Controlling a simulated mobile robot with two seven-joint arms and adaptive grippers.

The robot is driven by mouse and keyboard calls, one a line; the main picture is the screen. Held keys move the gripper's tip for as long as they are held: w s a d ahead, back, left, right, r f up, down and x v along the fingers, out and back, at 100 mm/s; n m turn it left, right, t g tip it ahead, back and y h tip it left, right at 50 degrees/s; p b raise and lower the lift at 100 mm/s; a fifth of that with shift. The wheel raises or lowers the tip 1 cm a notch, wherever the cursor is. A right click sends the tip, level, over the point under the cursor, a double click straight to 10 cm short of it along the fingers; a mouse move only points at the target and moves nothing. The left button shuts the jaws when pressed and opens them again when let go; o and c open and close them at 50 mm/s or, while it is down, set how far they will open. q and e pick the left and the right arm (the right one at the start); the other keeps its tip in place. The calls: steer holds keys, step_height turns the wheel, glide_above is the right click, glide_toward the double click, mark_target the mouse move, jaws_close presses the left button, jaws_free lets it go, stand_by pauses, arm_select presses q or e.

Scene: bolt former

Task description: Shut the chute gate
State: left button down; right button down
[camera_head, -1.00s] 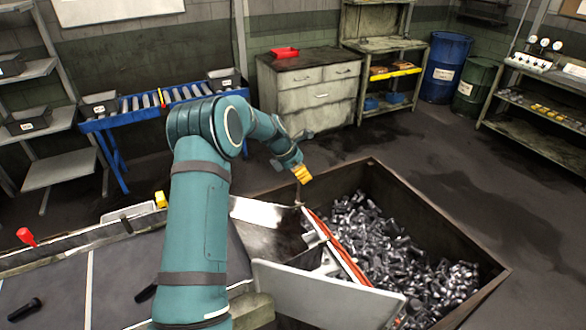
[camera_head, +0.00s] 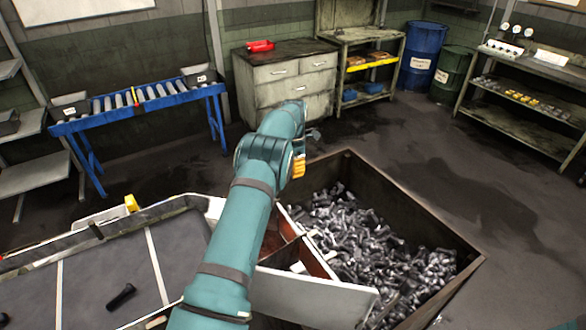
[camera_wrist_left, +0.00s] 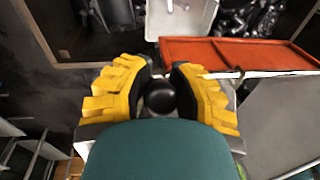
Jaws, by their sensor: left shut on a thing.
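My left gripper (camera_head: 299,168) shows only as a bit of yellow finger beside my arm in the head view, near the bin's far left corner. In the left wrist view its two yellow fingers (camera_wrist_left: 160,92) are shut on a dark round knob (camera_wrist_left: 159,97). An orange-red panel (camera_wrist_left: 225,52), which looks like the chute gate, lies just beyond the fingers there. In the head view its orange edge (camera_head: 321,262) runs along the chute's bin side. My arm hides part of the chute, and I cannot tell how far open the gate stands. My right gripper is not in view.
An open bin (camera_head: 434,221) full of bolts stands right of the chute. A grey side plate (camera_head: 318,293) is at the chute's near side. A conveyor belt (camera_head: 90,270) with a loose dark bolt (camera_head: 121,297) is at left. Open floor lies beyond the bin.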

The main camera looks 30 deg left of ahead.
arm_select(q)
steer(key=shift+w+d+r, duration=0.1)
steer(key=shift+w+r, duration=0.1)
steer(key=shift+r, duration=0.05)
steer(key=c, duration=0.7)
jaws_free()
steer(key=shift+c, duration=0.2)
steer(key=shift+f, duration=0.1)
steer(key=shift+w+a+r, duration=0.1)
steer(key=shift+w+r, duration=0.05)
steer(key=shift+r, duration=1.1)
steer(key=shift+w+a+r, duration=0.1)
steer(key=shift+w+r, duration=0.05)
steer(key=shift+r, duration=1.05)
steer(key=shift+w+a+r, duration=0.1)
steer(key=shift+w+r, duration=0.05)
steer(key=shift+r, duration=1.1)
